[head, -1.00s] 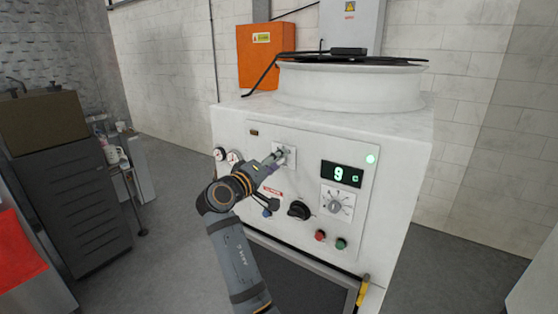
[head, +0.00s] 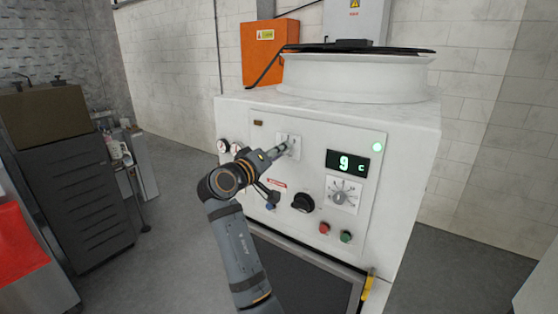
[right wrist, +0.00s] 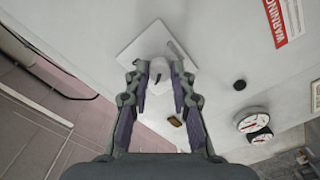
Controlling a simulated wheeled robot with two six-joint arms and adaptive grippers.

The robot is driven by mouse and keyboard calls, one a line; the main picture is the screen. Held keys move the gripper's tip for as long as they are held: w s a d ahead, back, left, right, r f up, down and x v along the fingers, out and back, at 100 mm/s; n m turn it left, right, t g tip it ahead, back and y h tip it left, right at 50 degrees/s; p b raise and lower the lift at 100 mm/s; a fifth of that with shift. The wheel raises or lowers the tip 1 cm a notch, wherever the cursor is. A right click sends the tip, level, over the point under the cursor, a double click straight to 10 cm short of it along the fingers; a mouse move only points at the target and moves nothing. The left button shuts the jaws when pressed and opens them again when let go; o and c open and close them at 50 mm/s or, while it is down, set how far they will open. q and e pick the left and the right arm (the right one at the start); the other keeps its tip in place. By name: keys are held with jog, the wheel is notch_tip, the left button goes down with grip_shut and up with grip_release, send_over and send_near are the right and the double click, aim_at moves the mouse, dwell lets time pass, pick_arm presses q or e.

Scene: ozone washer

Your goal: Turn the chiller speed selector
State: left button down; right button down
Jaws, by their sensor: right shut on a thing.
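The white chiller front panel (head: 305,122) carries a small square plate (head: 295,141) at its upper left. In the right wrist view the plate (right wrist: 139,47) bears a pale knob (right wrist: 159,69) with a grey pointer, which I take as the speed selector. My right gripper (head: 280,150) reaches the plate from the lower left. The gripper hides much of the knob in the head view. My left gripper is not in view.
The green display (head: 347,163) reads 9 C. Below it is a dial knob (head: 342,195). A black rotary knob (head: 303,202), a red button (head: 324,228) and a green button (head: 346,237) sit lower. Gauges (head: 223,146) are at the left.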

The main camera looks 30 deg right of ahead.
jog(key=shift+m+b, duration=3.2)
jog(key=shift+b, duration=0.4)
jog(key=c, duration=1.1)
grip_release()
jog(key=shift+c, duration=0.2)
